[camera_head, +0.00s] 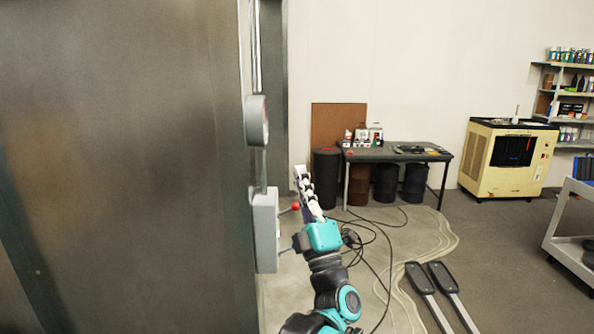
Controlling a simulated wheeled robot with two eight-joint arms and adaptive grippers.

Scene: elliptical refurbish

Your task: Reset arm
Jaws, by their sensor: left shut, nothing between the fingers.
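My left arm comes up from the bottom centre, and its gripper (302,174) points up and slightly left. The gripper is shut and empty, its fingers together. It is beside a grey control box (265,231) on the edge of a large metal cabinet (125,180). A lever with a red knob (295,206) sticks out of the box, just left of the gripper in the picture. I cannot tell whether the gripper touches the knob. My right gripper is not in view.
A round grey gauge (256,120) sits above the box. A table (395,154) with bottles stands at the back wall, with dark bins under it. A yellowish machine (508,158), a shelf and a cart (575,235) are at right. Cables and two dark paddle-shaped things (420,278) lie on the floor.

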